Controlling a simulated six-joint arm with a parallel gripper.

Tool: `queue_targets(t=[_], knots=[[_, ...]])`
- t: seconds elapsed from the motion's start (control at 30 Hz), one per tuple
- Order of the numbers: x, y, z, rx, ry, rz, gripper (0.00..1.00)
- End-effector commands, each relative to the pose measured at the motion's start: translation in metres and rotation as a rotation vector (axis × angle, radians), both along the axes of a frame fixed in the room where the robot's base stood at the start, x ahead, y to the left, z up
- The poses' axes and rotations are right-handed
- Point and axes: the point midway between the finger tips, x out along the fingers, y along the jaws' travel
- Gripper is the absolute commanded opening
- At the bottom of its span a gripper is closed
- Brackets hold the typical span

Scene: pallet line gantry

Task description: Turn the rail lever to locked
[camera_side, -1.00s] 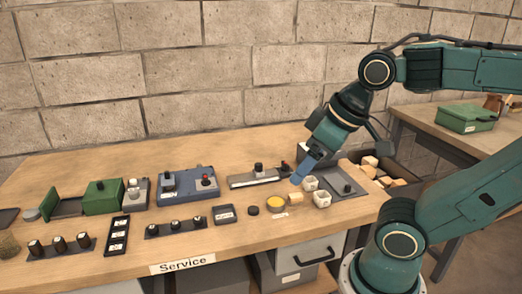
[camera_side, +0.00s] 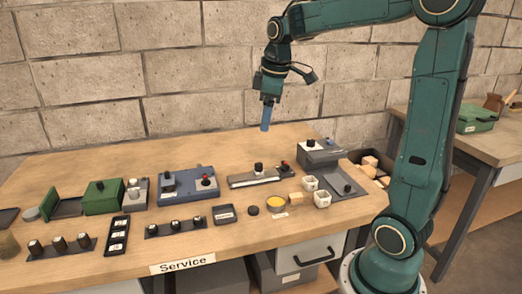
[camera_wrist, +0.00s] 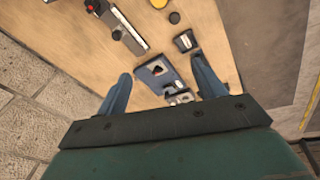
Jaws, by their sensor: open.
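A pale rail (camera_side: 240,181) lies flat toward the back of the bench, with a black knob (camera_side: 258,168) standing on it and a small red-topped part (camera_side: 285,166) at its right end. It also shows at the upper left of the wrist view (camera_wrist: 130,35). No marking tells me whether this is the rail lever or which position is locked. My gripper (camera_side: 265,128) hangs in the air above the back of the bench, apart from everything.
A blue box (camera_side: 187,186) with a lever and red button stands left of the rail. A grey box (camera_side: 318,152) with a black knob stands back right. A brick wall stands behind.

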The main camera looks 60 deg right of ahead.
Motion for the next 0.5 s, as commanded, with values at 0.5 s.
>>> queue_targets(t=[0.5], knots=[[0.048,-0.139,-0.062,0.005,0.156,0.209,0.69]])
